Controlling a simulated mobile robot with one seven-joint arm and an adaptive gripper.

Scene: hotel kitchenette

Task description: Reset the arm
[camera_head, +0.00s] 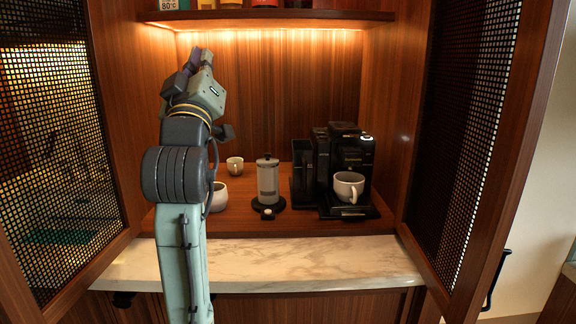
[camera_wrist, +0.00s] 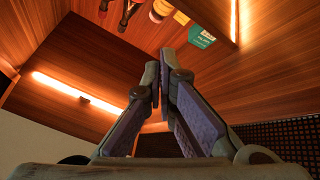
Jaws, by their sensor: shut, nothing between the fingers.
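My arm stands raised at the left of the head view, in front of the wooden cabinet alcove. My gripper (camera_head: 200,56) is at its top end, pointing up, below the upper shelf (camera_head: 262,15). In the wrist view my gripper (camera_wrist: 160,78) shows its two purple-padded fingers meeting near the tips. It is shut and nothing is between the fingers.
A coffee machine (camera_head: 350,147) with a white cup (camera_head: 348,187), a French press (camera_head: 267,181), a small cup (camera_head: 235,165) and a partly hidden white bowl (camera_head: 219,196) stand on the counter. Open mesh doors (camera_head: 463,130) flank the alcove. The marble front edge (camera_head: 300,264) is clear.

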